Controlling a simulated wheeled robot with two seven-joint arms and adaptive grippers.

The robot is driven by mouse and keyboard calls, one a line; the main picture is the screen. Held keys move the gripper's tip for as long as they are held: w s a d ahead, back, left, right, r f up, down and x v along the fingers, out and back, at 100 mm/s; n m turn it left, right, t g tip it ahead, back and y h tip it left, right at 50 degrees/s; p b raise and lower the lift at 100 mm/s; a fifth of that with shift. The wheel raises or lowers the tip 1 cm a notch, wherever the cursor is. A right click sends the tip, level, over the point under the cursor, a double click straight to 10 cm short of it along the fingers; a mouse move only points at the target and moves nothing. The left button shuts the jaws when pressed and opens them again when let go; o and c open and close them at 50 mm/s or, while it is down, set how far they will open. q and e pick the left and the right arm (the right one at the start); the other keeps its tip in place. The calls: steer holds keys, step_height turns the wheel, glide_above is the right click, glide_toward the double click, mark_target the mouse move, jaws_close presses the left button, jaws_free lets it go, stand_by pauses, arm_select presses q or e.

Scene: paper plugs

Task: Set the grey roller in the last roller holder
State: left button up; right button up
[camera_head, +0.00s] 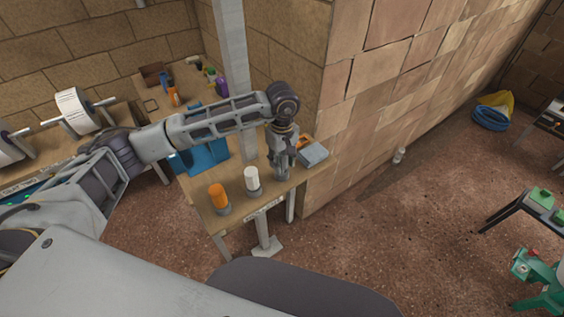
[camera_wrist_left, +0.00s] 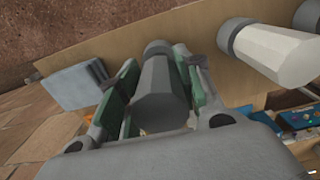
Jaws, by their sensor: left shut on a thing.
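My left gripper (camera_head: 282,162) is over the right part of the small wooden table. In the left wrist view the gripper (camera_wrist_left: 157,65) is shut on the grey roller (camera_wrist_left: 162,98), with a green-padded finger on each side. The roller's far end meets a darker grey ring (camera_wrist_left: 157,47), which looks like a roller holder at the table; I cannot tell how deep it sits. The white roller (camera_head: 252,179) stands upright in its grey holder beside it, also in the wrist view (camera_wrist_left: 280,53). The orange roller (camera_head: 217,195) stands upright in another holder. My right gripper is not in view.
A grey-blue box (camera_head: 313,154) lies close to the right of the gripper, also in the wrist view (camera_wrist_left: 75,85). A blue tray (camera_head: 203,156) is behind the rollers. A grey post (camera_head: 240,95) and a brick wall (camera_head: 375,95) stand close by.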

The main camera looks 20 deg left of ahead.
arm_select(q)
steer(key=shift+f, duration=0.7)
steer(key=shift+f, duration=0.15)
steer(key=o, duration=1.2)
steer(key=shift+c, duration=0.2)
steer(key=shift+r, duration=0.2)
